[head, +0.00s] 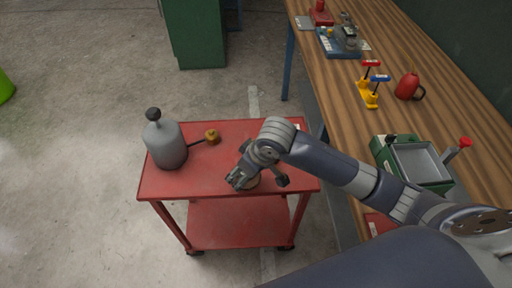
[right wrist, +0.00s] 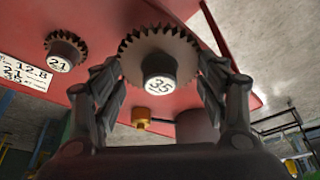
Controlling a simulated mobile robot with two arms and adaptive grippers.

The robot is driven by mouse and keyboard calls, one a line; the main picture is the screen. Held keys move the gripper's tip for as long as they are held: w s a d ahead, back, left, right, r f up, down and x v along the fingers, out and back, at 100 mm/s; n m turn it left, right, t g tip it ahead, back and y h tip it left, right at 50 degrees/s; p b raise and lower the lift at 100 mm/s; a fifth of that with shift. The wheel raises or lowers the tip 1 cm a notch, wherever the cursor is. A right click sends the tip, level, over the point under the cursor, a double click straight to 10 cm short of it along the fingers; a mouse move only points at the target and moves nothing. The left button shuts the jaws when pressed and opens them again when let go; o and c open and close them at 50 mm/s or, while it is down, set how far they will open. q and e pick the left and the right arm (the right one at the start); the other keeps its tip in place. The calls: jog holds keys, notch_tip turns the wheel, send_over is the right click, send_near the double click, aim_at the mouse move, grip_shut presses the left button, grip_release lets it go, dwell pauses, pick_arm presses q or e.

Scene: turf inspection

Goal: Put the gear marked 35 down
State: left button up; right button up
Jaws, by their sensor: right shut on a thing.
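The gear marked 35 (right wrist: 158,62) is a dark toothed wheel with a pale numbered hub, between the two fingers of my right gripper (right wrist: 160,88) in the right wrist view. The fingers are shut on it. In the head view my right gripper (head: 238,180) is over the front right part of the red cart's top (head: 215,178), and only a brownish edge of the gear (head: 253,183) shows. I cannot tell whether the gear touches the cart. A smaller gear marked 21 (right wrist: 65,52) is on the red top, left of it in the wrist view. My left gripper is not in view.
A number card (right wrist: 24,72) lies near gear 21. The wooden workbench (head: 420,130) at right holds tools and a green box with a grey tray (head: 420,164).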

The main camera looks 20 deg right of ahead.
jog(key=w+d, duration=0.1)
jog(key=w, duration=0.2)
jog(key=w+d+p, duration=0.1)
jog(key=w+d, duration=0.1)
jog(key=w, duration=0.1)
jog(key=w+d, duration=0.2)
jog(key=w, duration=0.2)
jog(key=shift+f, duration=0.4)
jog(key=shift+w+d+f, duration=0.1)
jog(key=shift+w+d, duration=0.35)
jog(key=shift+w, duration=0.25)
notch_tip(320, 180, down, 3)
jog(key=shift+f+p, duration=0.1)
jog(key=shift+p, duration=0.6)
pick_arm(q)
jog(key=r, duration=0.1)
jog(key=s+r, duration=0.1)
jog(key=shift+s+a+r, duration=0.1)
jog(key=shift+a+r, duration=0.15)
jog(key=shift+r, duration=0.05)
pick_arm(e)
jog(key=shift+w+f, duration=0.1)
jog(key=shift+f, duration=0.1)
jog(key=shift+f, duration=0.15)
jog(key=o, duration=1)
jog(key=shift+o, duration=0.2)
